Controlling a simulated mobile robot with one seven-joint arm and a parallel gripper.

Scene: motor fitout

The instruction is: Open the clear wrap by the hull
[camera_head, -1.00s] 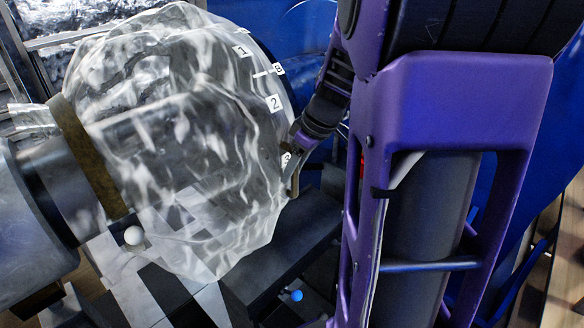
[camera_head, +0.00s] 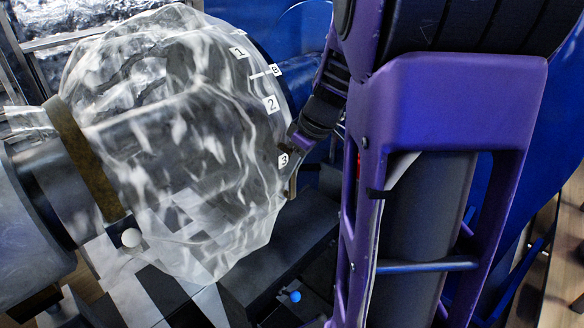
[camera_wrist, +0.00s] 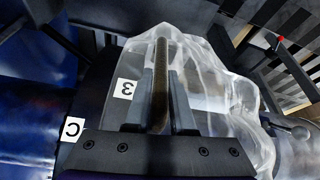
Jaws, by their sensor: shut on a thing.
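The clear wrap (camera_head: 170,150) is a crumpled see-through film bulging around a large dark round body, with labels 1, 2 and 3 along its right edge. It also shows in the wrist view (camera_wrist: 222,90). My gripper (camera_wrist: 160,78) is shut on a narrow brown strip (camera_wrist: 160,55) at the wrap's edge, beside label 3 (camera_wrist: 126,88). In the head view my gripper (camera_head: 294,152) is at the right edge of the wrap, partly hidden by my arm. The strip's lower end (camera_head: 292,186) shows just below it. The blue hull-like surface (camera_wrist: 35,120) lies beside the wrapped body.
A brown band (camera_head: 88,165) circles the wrap's left end, by a grey cylinder (camera_head: 30,220). A white ball (camera_head: 131,237) and a blue ball (camera_head: 295,297) show below. A dark block (camera_head: 280,260) stands under the wrap. My purple arm fills the right.

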